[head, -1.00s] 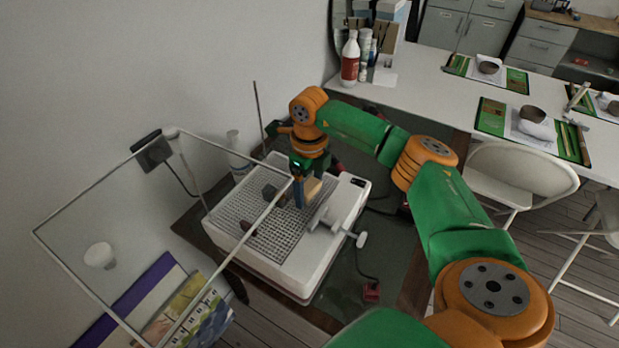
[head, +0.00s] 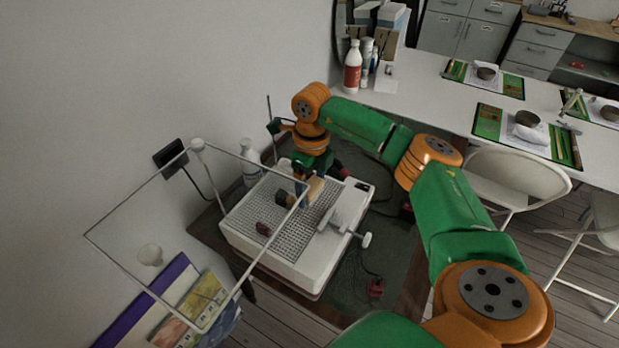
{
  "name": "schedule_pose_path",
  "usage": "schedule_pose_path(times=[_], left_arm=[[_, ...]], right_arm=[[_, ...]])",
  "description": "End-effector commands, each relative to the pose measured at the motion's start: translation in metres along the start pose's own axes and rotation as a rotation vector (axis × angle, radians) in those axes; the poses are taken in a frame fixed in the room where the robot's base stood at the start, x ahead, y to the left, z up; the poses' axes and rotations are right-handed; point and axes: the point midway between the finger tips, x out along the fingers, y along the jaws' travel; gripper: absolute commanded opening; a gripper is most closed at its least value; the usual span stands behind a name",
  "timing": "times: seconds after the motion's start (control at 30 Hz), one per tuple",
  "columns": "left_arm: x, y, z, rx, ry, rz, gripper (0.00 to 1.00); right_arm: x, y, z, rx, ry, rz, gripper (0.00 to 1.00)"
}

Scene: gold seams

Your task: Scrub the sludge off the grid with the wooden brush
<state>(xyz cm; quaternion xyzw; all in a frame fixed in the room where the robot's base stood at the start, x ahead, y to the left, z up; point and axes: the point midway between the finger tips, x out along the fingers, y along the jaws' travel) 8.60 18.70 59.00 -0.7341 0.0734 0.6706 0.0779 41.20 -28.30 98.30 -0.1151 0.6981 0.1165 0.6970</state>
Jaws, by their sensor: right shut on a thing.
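The grid (head: 283,233) is a dark mesh set in the top of a white box-shaped machine (head: 313,268). Small dark reddish lumps sit on it, one at its front left (head: 263,228) and one nearer the middle (head: 281,197); I cannot tell if these are the sludge. My right gripper (head: 302,200) points down over the back right part of the grid. It is shut on a light wooden block, likely the wooden brush (head: 316,188). The brush's underside is hidden, so contact with the grid is unclear. My left gripper is not in view.
A clear framed panel (head: 212,326) stands in front of the grid's left side. A white handle (head: 366,240) sticks out at the machine's right. A bottle (head: 250,176) stands behind it. A white table (head: 430,92) lies at the back right, with folding chairs (head: 515,176).

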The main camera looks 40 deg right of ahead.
Motion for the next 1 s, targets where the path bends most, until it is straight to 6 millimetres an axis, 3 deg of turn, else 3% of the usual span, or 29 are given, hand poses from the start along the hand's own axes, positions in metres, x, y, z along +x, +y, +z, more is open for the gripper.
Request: schedule_pose_path(times=[0.1,0.27,1.0], left_arm=[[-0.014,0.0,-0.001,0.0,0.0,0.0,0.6],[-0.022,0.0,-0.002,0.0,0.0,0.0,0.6],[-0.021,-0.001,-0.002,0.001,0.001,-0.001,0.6]], right_arm=[[-0.015,-0.001,-0.001,0.001,-0.001,0.0,0.27],[-0.025,-0.002,-0.002,0.001,-0.001,0.001,0.27],[-0.024,-0.002,-0.002,0.001,-0.001,0.0,0.27]])
